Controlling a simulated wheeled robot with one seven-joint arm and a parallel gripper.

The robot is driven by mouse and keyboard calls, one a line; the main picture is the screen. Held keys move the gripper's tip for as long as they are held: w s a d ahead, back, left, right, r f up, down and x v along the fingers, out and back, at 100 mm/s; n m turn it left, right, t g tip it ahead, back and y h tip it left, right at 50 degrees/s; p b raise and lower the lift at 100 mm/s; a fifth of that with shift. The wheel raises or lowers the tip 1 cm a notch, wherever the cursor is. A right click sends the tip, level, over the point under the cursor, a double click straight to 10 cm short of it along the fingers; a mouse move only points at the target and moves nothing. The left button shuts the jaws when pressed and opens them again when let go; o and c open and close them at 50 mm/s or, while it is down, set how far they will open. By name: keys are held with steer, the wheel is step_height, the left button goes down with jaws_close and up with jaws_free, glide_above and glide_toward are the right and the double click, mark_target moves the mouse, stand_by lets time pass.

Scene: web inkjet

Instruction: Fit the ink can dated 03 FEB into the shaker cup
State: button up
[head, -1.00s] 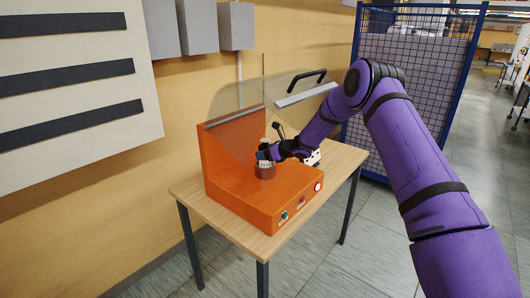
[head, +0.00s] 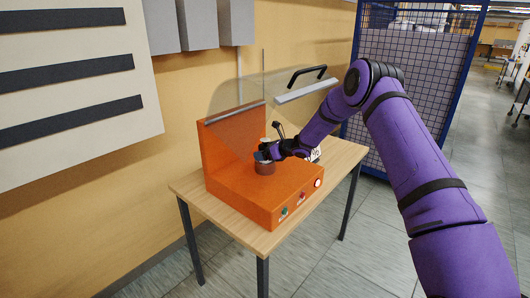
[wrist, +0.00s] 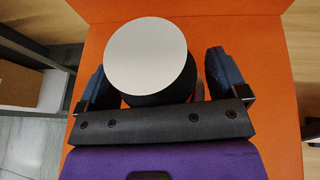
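A dark can with a pale round lid (wrist: 145,55) stands between my fingers in the wrist view; its date is not readable. The brownish shaker cup (head: 265,169) is on the deck of the orange machine (head: 262,200). In the head view my gripper (head: 266,154) is right over the cup and hides most of the can, which appears to sit down in it. In the wrist view the blue fingertips of my gripper (wrist: 160,80) are spread on both sides of the can, with an orange gap showing at the right finger. How deep the can sits is hidden.
The machine stands on a small wooden table (head: 190,187). A clear raised guard with a black handle (head: 307,76) is above and behind my gripper. A blue mesh fence (head: 415,90) stands behind. Green and red buttons are on the machine's front.

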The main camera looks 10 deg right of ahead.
steer(key=shift+s, duration=0.1)
steer(key=v, duration=1)
steer(key=shift+s+d+r, duration=0.15)
steer(key=shift+d, duration=0.15)
